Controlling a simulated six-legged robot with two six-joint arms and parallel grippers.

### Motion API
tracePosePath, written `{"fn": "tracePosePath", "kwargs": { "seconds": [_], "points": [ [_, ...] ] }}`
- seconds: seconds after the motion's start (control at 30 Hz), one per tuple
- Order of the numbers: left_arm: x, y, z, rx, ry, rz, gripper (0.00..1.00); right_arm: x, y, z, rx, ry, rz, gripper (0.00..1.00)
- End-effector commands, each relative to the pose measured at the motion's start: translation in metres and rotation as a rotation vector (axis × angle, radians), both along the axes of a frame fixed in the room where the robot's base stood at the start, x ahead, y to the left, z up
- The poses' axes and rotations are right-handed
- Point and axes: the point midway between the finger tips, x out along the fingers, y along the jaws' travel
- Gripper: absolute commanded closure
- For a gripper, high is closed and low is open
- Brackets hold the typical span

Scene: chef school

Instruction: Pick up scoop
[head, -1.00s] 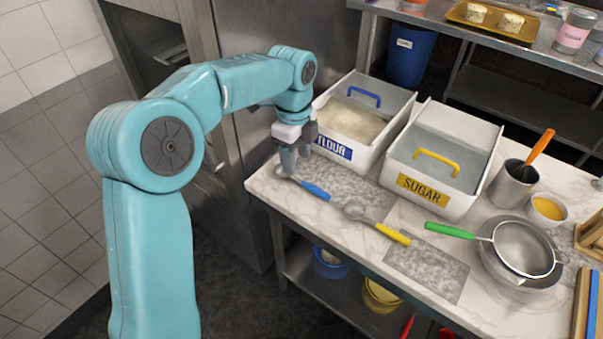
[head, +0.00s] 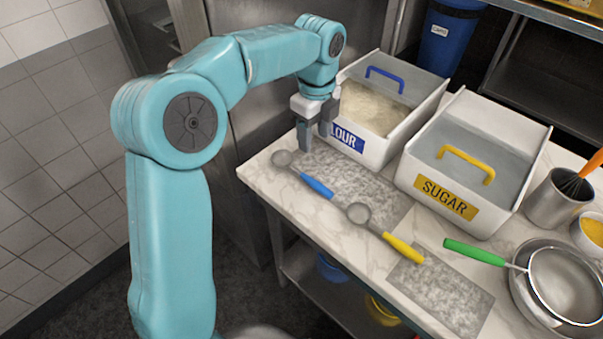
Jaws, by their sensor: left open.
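A scoop with a blue handle (head: 318,187) and a round grey bowl (head: 282,158) lies on the counter at the front left. A second scoop with a yellow handle (head: 404,249) and grey bowl (head: 358,213) lies to its right. My left gripper (head: 315,142) is open and empty, fingers pointing down, just right of and behind the blue scoop's bowl, beside the flour bin. It appears apart from the scoop; its exact height is hard to tell. My right gripper is not in view.
The flour bin (head: 372,150) and sugar bin (head: 410,180) stand behind the scoops. A green-handled sieve (head: 475,252) rests on a metal bowl at the right, near a metal canister (head: 550,203). The counter's left front edge (head: 262,197) is close to the blue scoop.

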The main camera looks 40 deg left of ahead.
Motion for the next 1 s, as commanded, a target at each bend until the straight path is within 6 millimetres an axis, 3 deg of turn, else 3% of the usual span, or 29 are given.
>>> {"fn": "tracePosePath", "kwargs": {
  "seconds": [0.3,0.57,0.83,1.0],
  "points": [
    [-0.006,0.0,-0.072,-0.001,0.005,0.001,0.46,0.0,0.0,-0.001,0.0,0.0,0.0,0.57],
    [-0.004,-0.001,-0.096,0.0,0.002,0.001,0.46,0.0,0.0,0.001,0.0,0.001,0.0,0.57],
    [-0.001,-0.01,-0.136,-0.001,0.005,0.001,0.46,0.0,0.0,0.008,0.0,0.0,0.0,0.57],
    [0.001,-0.01,-0.145,0.0,0.001,0.001,0.46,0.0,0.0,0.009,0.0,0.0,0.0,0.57]
  ]
}}
